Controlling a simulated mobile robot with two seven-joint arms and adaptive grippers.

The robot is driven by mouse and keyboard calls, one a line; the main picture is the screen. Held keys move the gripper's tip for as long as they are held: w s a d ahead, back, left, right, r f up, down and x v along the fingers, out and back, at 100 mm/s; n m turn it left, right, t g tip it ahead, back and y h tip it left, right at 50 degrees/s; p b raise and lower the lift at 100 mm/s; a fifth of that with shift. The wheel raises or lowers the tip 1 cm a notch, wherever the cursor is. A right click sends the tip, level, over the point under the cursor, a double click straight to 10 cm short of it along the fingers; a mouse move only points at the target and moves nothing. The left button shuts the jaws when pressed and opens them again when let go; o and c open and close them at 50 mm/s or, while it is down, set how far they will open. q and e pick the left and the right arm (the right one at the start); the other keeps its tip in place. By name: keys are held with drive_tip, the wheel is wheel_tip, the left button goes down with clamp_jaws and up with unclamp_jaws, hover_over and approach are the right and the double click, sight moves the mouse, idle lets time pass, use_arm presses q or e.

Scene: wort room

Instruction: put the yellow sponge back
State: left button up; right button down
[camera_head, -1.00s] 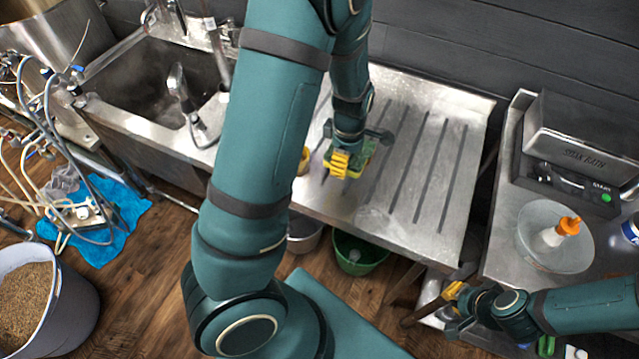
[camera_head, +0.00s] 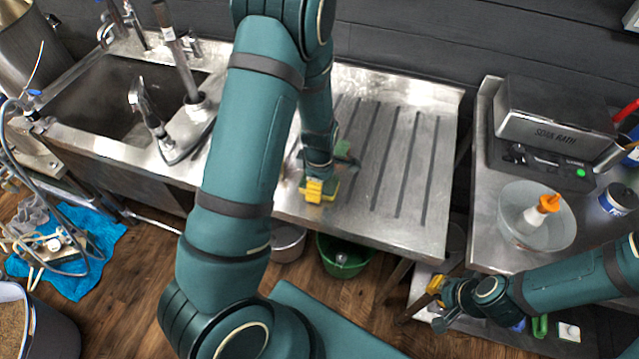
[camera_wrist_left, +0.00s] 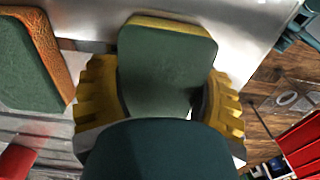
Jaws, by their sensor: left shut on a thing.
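The yellow sponge (camera_wrist_left: 165,65), with a dark green scouring face and a thin yellow edge, is between the yellow fingers of my left gripper (camera_wrist_left: 165,105) in the left wrist view. That gripper is shut on it. In the head view my left gripper (camera_head: 319,190) is low over the front part of the ribbed steel drainboard (camera_head: 400,165), and the sponge is mostly hidden by the fingers. I cannot tell if it touches the steel. My right gripper (camera_head: 440,297) is at the lower right, beside the right-hand bench; its opening is unclear.
A second green-faced sponge with an orange-brown edge (camera_wrist_left: 40,50) lies left of the held one in the wrist view. The sink (camera_head: 110,95) is left of the drainboard. A green bucket (camera_head: 345,262) stands below its front edge. A soak bath (camera_head: 545,125) and a bowl with a bottle (camera_head: 520,235) are right.

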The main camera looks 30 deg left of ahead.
use_arm(q)
drive_tip(key=shift+f, duration=0.15)
drive_tip(key=o, duration=1.3)
drive_tip(key=shift+c, duration=0.2)
wheel_tip(320, 180, up, 12)
drive_tip(key=p, duration=0.3)
drive_tip(key=shift+r, duration=0.25)
drive_tip(key=shift+s, duration=0.1)
